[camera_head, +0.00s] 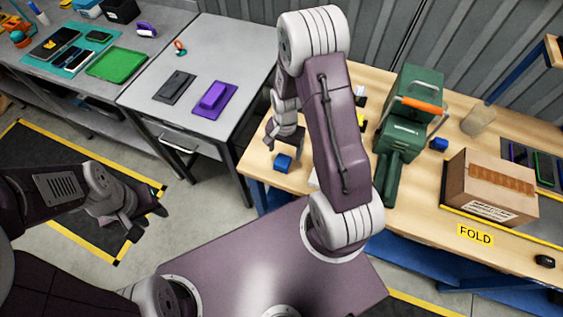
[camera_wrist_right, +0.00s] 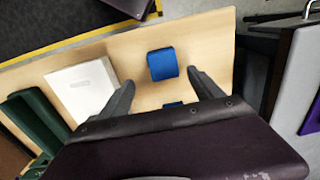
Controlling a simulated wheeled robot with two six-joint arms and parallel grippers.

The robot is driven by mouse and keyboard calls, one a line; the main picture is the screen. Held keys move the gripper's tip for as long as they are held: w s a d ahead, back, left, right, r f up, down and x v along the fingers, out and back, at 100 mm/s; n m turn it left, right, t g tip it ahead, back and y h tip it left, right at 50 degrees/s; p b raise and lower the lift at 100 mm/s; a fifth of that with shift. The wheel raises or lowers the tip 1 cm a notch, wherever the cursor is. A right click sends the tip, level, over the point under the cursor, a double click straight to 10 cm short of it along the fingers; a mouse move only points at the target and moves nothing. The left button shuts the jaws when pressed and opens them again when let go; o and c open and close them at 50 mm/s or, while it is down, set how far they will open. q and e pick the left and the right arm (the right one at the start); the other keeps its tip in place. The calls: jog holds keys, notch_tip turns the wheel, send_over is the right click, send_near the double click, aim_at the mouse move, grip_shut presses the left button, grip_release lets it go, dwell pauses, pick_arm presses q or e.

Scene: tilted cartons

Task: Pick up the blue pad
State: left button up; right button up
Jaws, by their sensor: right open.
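A blue pad (camera_head: 282,162) lies on the wooden bench near its left end. In the right wrist view the blue pad (camera_wrist_right: 162,64) is just beyond my fingertips, roughly in line with the gap between them. My right gripper (camera_head: 285,141) is above it, its fingers (camera_wrist_right: 160,78) spread and empty. A smaller bit of blue (camera_wrist_right: 172,104) shows between the fingers, partly hidden by the gripper body. Another blue item (camera_head: 438,144) is by the green machine. My left gripper (camera_head: 143,208) hangs over the floor at the left, away from the bench; its jaws are unclear.
A white box (camera_wrist_right: 82,90) lies beside the pad. A green machine (camera_head: 401,125) and a brown carton (camera_head: 490,187) stand on the wooden bench (camera_head: 425,217). A grey table (camera_head: 222,50) holds a purple item (camera_head: 214,97). Bare bench surrounds much of the pad.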

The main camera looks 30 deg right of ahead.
aim_at(282, 161)
jog(key=shift+w+a+f, duration=0.15)
jog(key=shift+w+f, duration=0.1)
jog(key=shift+f, duration=0.4)
jog(key=shift+w+a+f, duration=0.15)
jog(key=shift+w+f, duration=0.1)
jog(key=shift+f, duration=0.35)
jog(key=f, duration=0.2)
jog(key=s+f+p, duration=0.1)
jog(key=f, duration=0.1)
jog(key=shift+f, duration=0.3)
jog(key=shift+w+a+f, duration=0.1)
jog(key=shift+w+f, duration=0.1)
jog(key=shift+w, duration=0.05)
jog(key=shift+s, duration=0.1)
jog(key=c, duration=1.1)
